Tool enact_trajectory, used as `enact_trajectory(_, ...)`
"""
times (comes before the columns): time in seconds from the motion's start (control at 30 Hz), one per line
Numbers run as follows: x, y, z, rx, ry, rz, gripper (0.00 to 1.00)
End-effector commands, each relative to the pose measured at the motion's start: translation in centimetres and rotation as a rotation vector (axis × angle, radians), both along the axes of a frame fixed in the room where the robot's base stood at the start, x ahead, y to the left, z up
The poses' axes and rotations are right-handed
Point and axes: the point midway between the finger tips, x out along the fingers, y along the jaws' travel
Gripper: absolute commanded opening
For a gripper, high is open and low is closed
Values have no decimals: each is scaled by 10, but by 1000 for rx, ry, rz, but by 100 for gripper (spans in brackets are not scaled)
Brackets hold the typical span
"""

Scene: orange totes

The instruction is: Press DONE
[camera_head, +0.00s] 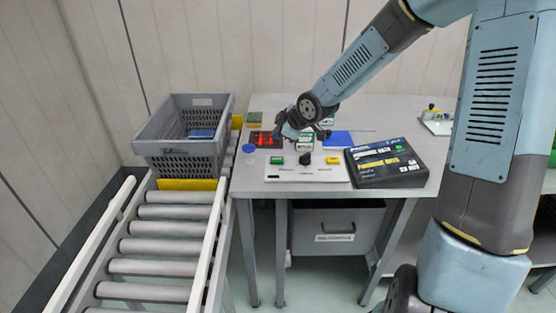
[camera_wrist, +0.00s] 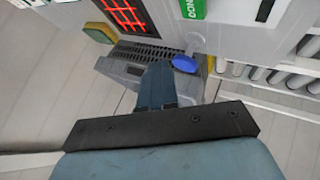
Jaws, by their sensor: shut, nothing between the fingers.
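A white control panel (camera_head: 306,174) lies near the table's front edge. It carries a green button (camera_head: 277,160), a black knob (camera_head: 306,158) and a yellow button (camera_head: 332,160); their labels are too small to read, so I cannot tell which is DONE. My gripper (camera_head: 300,128) is above the table behind the panel, apart from the buttons. In the wrist view my gripper (camera_wrist: 157,85) is shut and empty. A green surface (camera_wrist: 193,9) with white letters beginning "CON" is partly in the wrist view.
A black box (camera_head: 386,164) lies right of the panel. A blue disc (camera_head: 249,148) is at the table's left edge. A grey crate (camera_head: 182,148) sits on the roller conveyor (camera_head: 168,227).

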Motion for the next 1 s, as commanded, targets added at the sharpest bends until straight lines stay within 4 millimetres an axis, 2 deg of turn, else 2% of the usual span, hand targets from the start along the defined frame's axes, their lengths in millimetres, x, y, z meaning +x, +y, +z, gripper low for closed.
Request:
enact_trajectory(0.53,0,1,-54,0,2,1,0)
enact_trajectory(0.73,0,1,-62,-1,0,1,0)
enact_trajectory(1.0,0,0,-63,0,-1,0,0)
